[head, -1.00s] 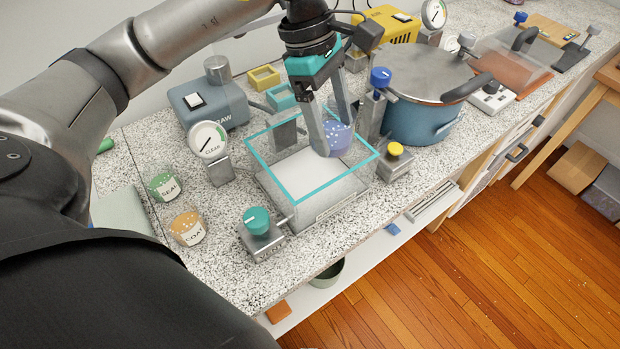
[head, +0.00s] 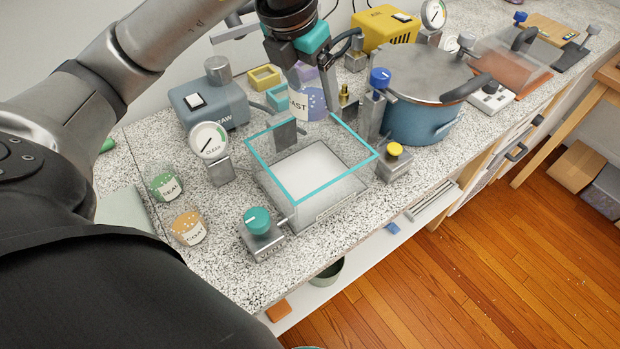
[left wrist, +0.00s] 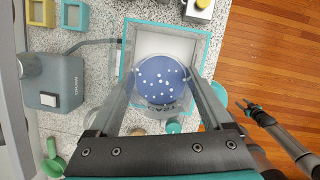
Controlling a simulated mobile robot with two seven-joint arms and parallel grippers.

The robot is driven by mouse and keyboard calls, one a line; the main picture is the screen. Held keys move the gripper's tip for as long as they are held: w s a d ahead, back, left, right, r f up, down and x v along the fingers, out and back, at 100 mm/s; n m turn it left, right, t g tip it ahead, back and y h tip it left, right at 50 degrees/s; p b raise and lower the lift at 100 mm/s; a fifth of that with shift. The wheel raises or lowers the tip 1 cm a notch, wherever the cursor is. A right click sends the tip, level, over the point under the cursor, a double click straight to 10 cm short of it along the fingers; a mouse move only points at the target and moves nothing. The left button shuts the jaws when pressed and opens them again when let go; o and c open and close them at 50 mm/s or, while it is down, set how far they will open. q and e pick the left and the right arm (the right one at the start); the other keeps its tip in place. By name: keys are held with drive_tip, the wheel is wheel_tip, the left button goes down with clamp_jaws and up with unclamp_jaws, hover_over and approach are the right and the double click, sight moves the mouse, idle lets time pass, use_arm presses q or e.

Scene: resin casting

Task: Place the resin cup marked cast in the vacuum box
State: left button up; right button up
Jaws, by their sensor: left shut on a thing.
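My left gripper (head: 312,98) is shut on a blue-violet resin cup (head: 306,104) with white dots; the visible part of its label reads "AST". In the head view the cup shows above the far rim of the clear vacuum box (head: 323,204), which has a teal rim, no lid on it and a pale floor. In the left wrist view the cup (left wrist: 160,84) sits between both fingers, with the box (left wrist: 208,50) below it. My right gripper (left wrist: 248,109) seems to show small over the floor in that view; its jaws are unclear.
A green cup (head: 164,187) and an orange cup (head: 188,229) stand left of the box. A gauge (head: 209,142), a teal-knobbed valve (head: 259,225), a yellow-knobbed valve (head: 395,152) and a blue pot (head: 420,120) crowd around it. A grey-blue pump (head: 207,104) stands behind.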

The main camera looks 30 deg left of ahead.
use_arm(q)
drive_tip(key=shift+n, duration=0.3)
wheel_tip(320, 180, down, 20)
drive_tip(key=b, duration=0.3)
drive_tip(key=shift+a, duration=0.1)
drive_tip(key=shift+f, duration=0.1)
drive_tip(key=o, duration=1)
drive_tip(key=shift+r, duration=0.2)
drive_tip(key=p+v, duration=0.1)
drive_tip(key=v, duration=1.1)
drive_tip(key=shift+p, duration=0.35)
